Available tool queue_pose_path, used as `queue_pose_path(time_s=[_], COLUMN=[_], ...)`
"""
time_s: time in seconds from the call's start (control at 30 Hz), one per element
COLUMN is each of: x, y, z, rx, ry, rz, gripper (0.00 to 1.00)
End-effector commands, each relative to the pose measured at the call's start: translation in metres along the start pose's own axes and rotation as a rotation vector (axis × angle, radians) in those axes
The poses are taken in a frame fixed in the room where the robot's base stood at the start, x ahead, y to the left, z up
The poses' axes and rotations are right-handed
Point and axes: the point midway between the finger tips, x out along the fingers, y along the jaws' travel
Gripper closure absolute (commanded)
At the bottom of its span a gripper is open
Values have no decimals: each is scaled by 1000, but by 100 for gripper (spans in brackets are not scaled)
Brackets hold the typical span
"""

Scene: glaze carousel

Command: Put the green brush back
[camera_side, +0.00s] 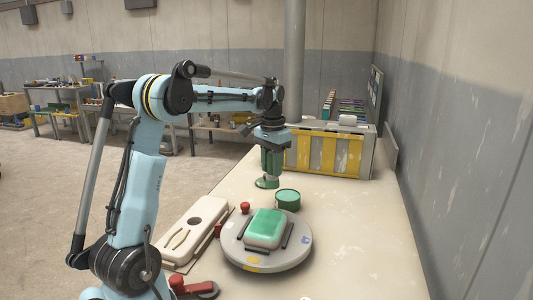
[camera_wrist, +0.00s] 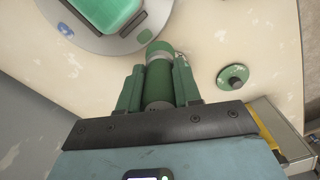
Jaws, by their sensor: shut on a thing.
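My gripper (camera_side: 270,155) is above the bench, between the turntable (camera_side: 268,263) and the yellow-and-grey crate. It is shut on a green cylindrical thing, apparently the green brush (camera_wrist: 158,82), which points up the picture between the green fingers in the wrist view. Its bristles cannot be made out. In the side view the fingers and the brush blend together. A green round tin (camera_side: 288,199) stands at the turntable's far edge. A flat green disc with a knob (camera_wrist: 233,78) lies on the bench, apart from the gripper; it also shows below the gripper in the side view (camera_side: 267,183).
A white block with a green top (camera_side: 265,227) sits on the turntable between dark bars. The yellow-and-grey crate (camera_side: 327,152) stands at the back. Bench right of the turntable is clear.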

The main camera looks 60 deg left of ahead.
Motion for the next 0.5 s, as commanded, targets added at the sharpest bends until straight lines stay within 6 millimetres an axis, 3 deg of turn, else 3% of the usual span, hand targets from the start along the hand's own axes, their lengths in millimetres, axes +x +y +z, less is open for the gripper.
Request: queue_pose_path(time_s=[0.17,0.5], x=[13,54], y=[-16,-85], z=[-5,-8], rx=[-31,-31], ry=[0,0], rz=[0,0], gripper=[100,100])
